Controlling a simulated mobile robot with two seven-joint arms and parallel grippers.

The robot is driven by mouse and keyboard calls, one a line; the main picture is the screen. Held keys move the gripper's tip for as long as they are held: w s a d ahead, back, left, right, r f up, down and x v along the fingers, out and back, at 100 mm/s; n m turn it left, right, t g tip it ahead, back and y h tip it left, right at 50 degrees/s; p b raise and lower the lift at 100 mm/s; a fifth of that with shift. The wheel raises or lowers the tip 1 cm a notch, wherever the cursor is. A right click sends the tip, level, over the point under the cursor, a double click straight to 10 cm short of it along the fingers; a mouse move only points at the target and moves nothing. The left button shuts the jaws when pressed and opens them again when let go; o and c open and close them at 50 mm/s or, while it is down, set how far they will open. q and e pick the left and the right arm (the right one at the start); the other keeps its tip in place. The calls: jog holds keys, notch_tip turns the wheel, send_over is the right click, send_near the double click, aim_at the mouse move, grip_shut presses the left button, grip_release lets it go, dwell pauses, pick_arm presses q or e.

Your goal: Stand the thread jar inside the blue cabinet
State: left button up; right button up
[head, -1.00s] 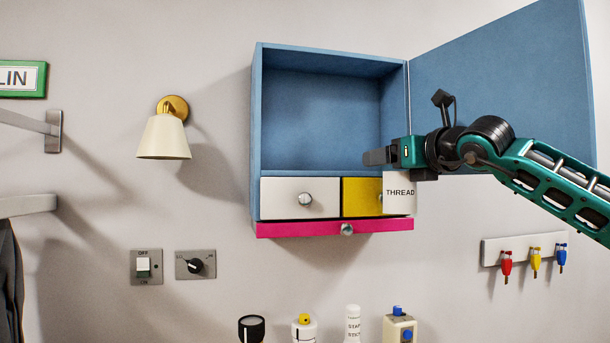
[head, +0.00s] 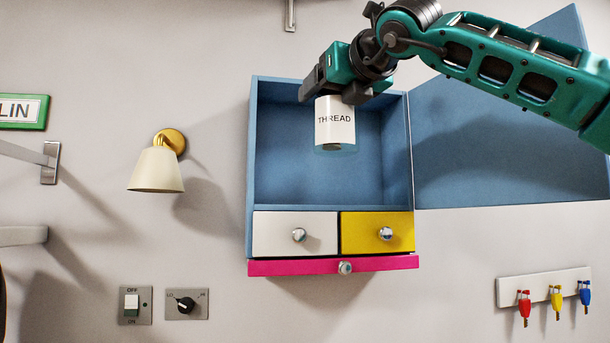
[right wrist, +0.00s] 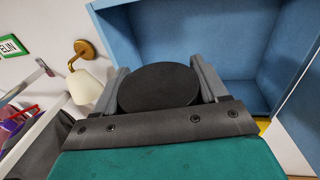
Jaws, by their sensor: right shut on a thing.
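The thread jar (head: 335,128) is a pale cylinder with a "THREAD" label, held upright in my right gripper (head: 338,92). The gripper is shut on its upper part. In the head view the jar shows in front of the open compartment of the blue cabinet (head: 252,150), above the compartment floor; I cannot tell whether it is past the front edge. In the right wrist view the jar's dark round lid (right wrist: 158,87) sits between the two fingers, with the cabinet (right wrist: 200,35) beyond. The cabinet door (head: 510,150) is swung open to the right. My left gripper is not in view.
A wall lamp (head: 156,170) is at the left. Key hooks (head: 545,287) are at lower right. The compartment looks empty.

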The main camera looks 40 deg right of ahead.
jog(key=d+p+x, duration=0.1)
jog(key=p+x, duration=0.1)
jog(key=x, duration=0.3)
jog(key=d+p+x, duration=0.1)
jog(key=x, duration=0.4)
jog(key=s+d+r+p+x, duration=0.1)
jog(key=p+x, duration=0.1)
jog(key=x, duration=0.4)
jog(key=shift+p, duration=0.35)
jog(key=shift+w+d, duration=0.15)
jog(key=shift+w, duration=0.15)
jog(key=shift+w+d+f, duration=0.1)
jog(key=shift+w+f, duration=0.05)
jog(key=shift+f, duration=0.8)
notch_tip(320, 180, down, 5)
jog(key=shift+b, duration=0.85)
jog(key=shift+w+d+f, duration=0.1)
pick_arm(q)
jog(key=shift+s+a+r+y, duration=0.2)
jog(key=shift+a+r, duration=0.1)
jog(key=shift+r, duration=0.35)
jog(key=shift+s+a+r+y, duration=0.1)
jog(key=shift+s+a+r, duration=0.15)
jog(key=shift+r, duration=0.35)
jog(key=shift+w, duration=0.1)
pick_arm(e)
jog(key=shift+f, duration=0.15)
